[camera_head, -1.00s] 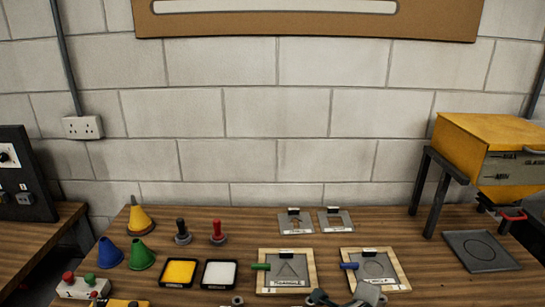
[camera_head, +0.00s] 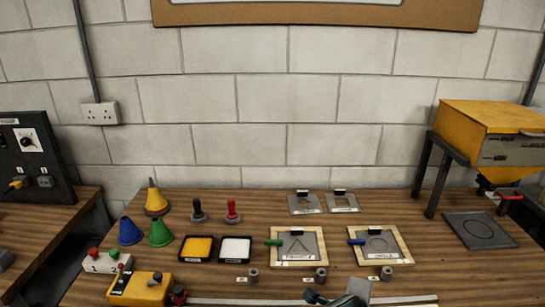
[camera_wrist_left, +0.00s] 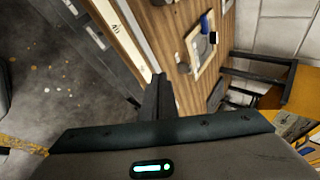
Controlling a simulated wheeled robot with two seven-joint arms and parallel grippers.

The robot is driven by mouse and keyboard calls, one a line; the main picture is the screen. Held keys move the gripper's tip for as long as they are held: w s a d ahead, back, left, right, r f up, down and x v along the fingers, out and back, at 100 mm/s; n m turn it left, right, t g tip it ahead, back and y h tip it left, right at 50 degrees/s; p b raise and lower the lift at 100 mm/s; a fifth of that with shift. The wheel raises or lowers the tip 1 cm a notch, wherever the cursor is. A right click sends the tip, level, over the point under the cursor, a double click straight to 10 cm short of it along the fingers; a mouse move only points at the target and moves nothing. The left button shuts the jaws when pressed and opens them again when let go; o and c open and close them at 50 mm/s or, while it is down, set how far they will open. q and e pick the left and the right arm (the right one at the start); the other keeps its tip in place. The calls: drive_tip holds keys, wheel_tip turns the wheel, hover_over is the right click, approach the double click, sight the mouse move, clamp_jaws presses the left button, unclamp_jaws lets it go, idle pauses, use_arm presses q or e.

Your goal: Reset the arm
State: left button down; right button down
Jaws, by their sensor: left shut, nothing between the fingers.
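My left gripper (camera_wrist_left: 155,95) shows in the left wrist view. Its dark fingers are together with nothing between them, over the table's front edge. The wooden table (camera_head: 300,222) fills the lower part of the head view. A grey-green part of mine shows at the bottom of the head view, in front of the circle stencil board (camera_head: 378,247); I cannot tell which arm it belongs to. That board, with its blue handle, also shows beyond the gripper in the left wrist view (camera_wrist_left: 202,47). My right gripper is not in view.
Stencil boards, cones, a yellow paint tray (camera_head: 196,248) and a white paint tray (camera_head: 235,249) stand on the table. A yellow box (camera_head: 148,288) sits front left. A yellow hopper (camera_head: 478,125) on a dark stand is at right.

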use_arm(q)
drive_tip(key=s+a+f+n+g, duration=0.1)
drive_tip(key=s+a+f+n, duration=0.35)
drive_tip(key=a, duration=0.35)
drive_tip(key=s+a+f+n+g+y, duration=0.1)
drive_tip(key=s+a+f+n, duration=0.35)
drive_tip(key=a, duration=0.35)
drive_tip(key=s+a+f+n+g, duration=0.1)
drive_tip(key=s+a+f+n, duration=0.35)
drive_tip(key=a, duration=0.35)
drive_tip(key=s+a+f+n+g+y, duration=0.15)
drive_tip(key=s+a+n, duration=0.25)
drive_tip(key=s+a, duration=0.5)
drive_tip(key=s+a+f+n+y, duration=0.25)
drive_tip(key=s+a, duration=0.35)
drive_tip(key=a, duration=0.4)
wheel_tip(320, 180, down, 29)
drive_tip(key=b, duration=0.3)
drive_tip(key=s+a+f+g+b, duration=0.2)
drive_tip(key=s+a+f+b, duration=0.1)
drive_tip(key=s+f, duration=1.6)
wheel_tip(320, 180, down, 4)
drive_tip(key=shift+s+a+r, duration=0.15)
drive_tip(key=shift+a+r, duration=0.1)
